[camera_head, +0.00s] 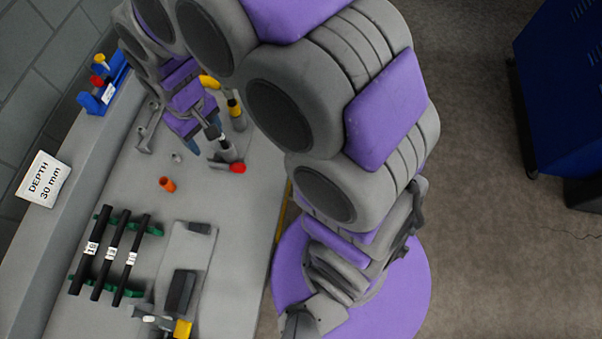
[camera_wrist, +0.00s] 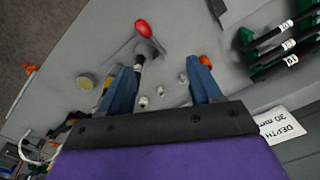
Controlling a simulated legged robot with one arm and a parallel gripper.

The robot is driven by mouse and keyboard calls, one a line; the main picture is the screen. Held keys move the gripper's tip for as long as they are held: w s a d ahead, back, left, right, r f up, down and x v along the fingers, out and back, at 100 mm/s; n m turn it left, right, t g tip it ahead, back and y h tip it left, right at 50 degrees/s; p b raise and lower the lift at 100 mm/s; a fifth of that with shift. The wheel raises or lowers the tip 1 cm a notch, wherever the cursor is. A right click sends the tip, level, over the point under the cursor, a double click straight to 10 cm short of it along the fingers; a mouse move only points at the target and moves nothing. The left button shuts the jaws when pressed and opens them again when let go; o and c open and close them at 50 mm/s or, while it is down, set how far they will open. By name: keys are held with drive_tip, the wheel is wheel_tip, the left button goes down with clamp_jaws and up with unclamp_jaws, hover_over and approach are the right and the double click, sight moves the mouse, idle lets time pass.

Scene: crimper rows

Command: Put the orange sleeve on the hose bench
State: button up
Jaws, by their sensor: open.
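The small orange sleeve (camera_head: 167,184) lies on the grey bench (camera_head: 205,200), between the hose rack and my gripper. In the wrist view the orange sleeve (camera_wrist: 205,60) shows just beyond the tip of the right finger, which partly covers it. My gripper (camera_wrist: 165,82) is open, with its two blue fingers apart and nothing held between them. In the head view my gripper (camera_head: 182,132) hangs over the bench, above and right of the sleeve in the picture. I cannot tell its exact height.
Several small metal fittings (camera_wrist: 160,90) lie between the fingers in the wrist view. A red-knobbed tool (camera_head: 237,168) stands near my gripper. Black hoses (camera_head: 110,255) lie on green holders. A "DEPTH 30 mm" sign (camera_head: 43,179) and a blue rack (camera_head: 104,92) line the left side.

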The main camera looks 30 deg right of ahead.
drive_tip(key=s+d+r+m, duration=0.1)
drive_tip(key=s+d, duration=0.3)
drive_tip(key=s, duration=0.4)
drive_tip(key=s+d+r+m+g, duration=0.1)
drive_tip(key=s+d+r, duration=0.3)
drive_tip(key=s, duration=0.4)
drive_tip(key=s+d+r+m, duration=0.2)
drive_tip(key=s+d, duration=0.3)
drive_tip(key=s, duration=0.3)
drive_tip(key=shift+r+m+g, duration=0.25)
drive_tip(key=shift+m+g, duration=0.05)
drive_tip(key=shift+g, duration=0.1)
drive_tip(key=shift+w, duration=0.1)
drive_tip(key=shift+f+b, duration=0.45)
